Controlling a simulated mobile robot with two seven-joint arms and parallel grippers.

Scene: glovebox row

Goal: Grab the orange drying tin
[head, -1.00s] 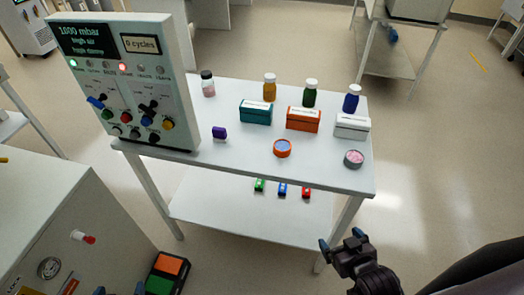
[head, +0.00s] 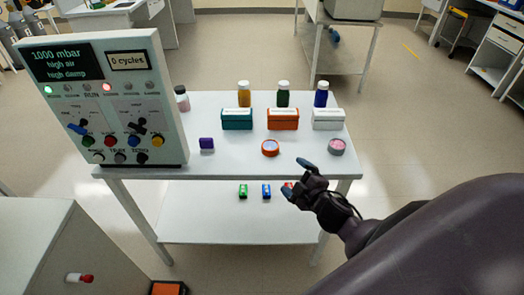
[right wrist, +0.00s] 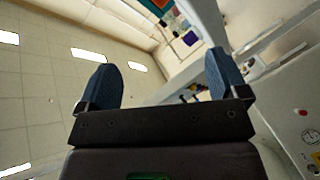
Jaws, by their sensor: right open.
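My right gripper (head: 298,178) is open and empty, to the right of the tin and nearer to me, around the table's front edge and apart from the tin. Its two blue fingers are spread in the right wrist view (right wrist: 163,80). I cannot make out the tin in that view. My left gripper is not in view.
Small blocks lie on the lower shelf (head: 210,215).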

